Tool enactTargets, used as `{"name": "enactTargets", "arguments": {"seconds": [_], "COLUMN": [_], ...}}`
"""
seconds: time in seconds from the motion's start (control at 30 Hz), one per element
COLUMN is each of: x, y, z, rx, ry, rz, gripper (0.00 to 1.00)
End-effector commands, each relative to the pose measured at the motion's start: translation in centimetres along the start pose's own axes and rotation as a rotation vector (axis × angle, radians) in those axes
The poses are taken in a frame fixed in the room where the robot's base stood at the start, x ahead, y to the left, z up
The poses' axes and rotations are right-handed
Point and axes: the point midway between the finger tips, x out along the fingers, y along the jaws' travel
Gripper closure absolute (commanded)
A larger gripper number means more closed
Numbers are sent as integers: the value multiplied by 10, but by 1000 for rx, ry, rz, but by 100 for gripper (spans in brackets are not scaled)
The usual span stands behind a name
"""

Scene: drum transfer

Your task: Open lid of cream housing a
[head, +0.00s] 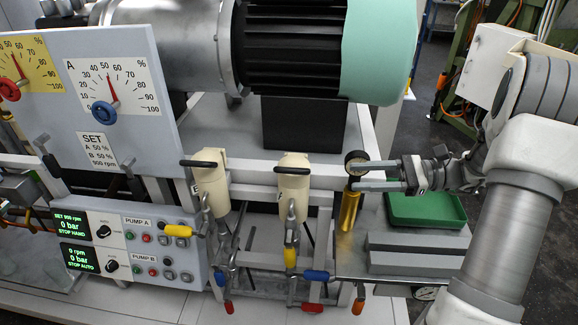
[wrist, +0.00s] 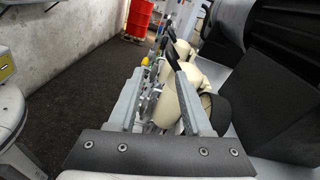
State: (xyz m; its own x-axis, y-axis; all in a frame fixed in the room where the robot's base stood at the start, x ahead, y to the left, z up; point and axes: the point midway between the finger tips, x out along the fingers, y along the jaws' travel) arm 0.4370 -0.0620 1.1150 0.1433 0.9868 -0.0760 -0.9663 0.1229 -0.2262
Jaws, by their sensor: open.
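Two cream housings stand upright side by side in the head view, a left one (head: 212,190) and a right one (head: 292,188). Each has a black bar handle at its top; both lids look shut.
A green tray (head: 426,210) lies to the right. Yellow, blue and red valve levers hang below the housings. A large motor (head: 290,45) stands behind.

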Motion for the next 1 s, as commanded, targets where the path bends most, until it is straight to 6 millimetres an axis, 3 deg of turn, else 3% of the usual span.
{"name": "enactTargets", "arguments": {"seconds": [0.2,0.37,1.0], "x": [-14,-4,126], "y": [-8,-10,-17], "z": [-9,-9,0], "rx": [33,35,35], "ry": [-63,-67,-65], "rz": [-61,-64,-60], "gripper": [50,50,50]}}
